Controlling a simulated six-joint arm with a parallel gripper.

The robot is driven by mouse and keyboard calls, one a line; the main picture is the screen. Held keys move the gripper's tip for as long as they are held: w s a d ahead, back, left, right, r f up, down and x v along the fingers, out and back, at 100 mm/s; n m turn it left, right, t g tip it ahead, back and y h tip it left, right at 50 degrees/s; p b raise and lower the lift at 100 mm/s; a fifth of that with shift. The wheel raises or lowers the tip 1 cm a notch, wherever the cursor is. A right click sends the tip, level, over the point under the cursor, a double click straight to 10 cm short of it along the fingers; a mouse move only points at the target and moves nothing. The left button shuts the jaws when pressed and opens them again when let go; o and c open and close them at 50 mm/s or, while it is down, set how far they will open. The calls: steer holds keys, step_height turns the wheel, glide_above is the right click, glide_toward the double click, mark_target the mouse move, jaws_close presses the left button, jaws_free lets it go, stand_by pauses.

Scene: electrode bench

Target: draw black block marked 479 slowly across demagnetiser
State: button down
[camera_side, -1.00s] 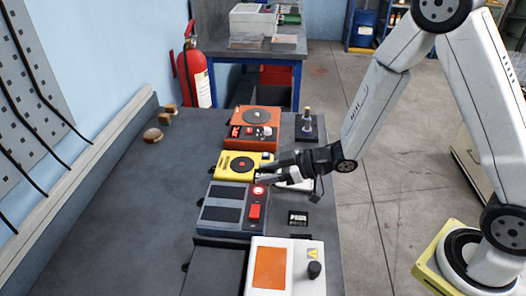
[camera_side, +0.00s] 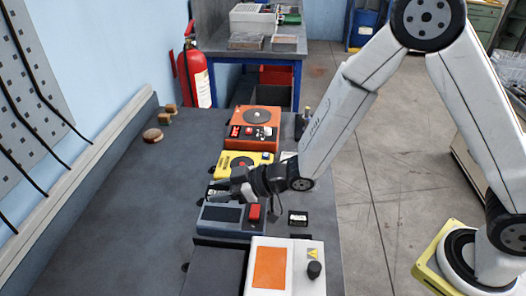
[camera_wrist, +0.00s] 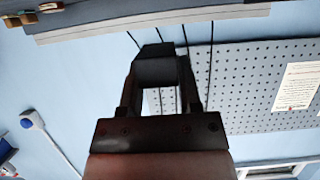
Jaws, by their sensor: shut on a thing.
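My gripper (camera_side: 226,186) points left in the side view, low over the rear part of a blue-grey box with dark top pads and a red switch (camera_side: 222,215). This box looks like the demagnetiser. In the wrist view my gripper (camera_wrist: 160,72) is shut on a black block (camera_wrist: 156,50), held between the fingertips. No number is readable on the block. In the side view the block is small and hard to separate from the dark fingers. I cannot tell whether it touches the box. The gripper hides the box's rear pad and lamp.
A yellow device (camera_side: 236,160) and an orange device (camera_side: 252,122) stand behind the box. A white unit with an orange panel and black knob (camera_side: 290,270) stands in front. A small black label plate (camera_side: 298,218) lies at right. The bench's left side is mostly clear.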

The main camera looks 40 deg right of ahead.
mark_target(225, 212)
steer(key=shift+f, duration=0.1)
steer(key=shift+f, duration=2.65)
steer(key=shift+f, duration=0.1)
steer(key=shift+w+d, duration=0.2)
steer(key=shift+w, duration=0.05)
steer(key=shift+w+d, duration=2.4)
steer(key=shift+d+r, duration=0.1)
steer(key=shift+r, duration=0.2)
steer(key=shift+w+d+r, duration=0.15)
steer(key=shift+w+r, duration=0.05)
steer(key=shift+r, duration=0.85)
steer(key=shift+w+d+r, duration=0.15)
steer(key=shift+w+r, duration=0.05)
steer(key=shift+r, duration=0.85)
steer(key=shift+r, duration=0.2)
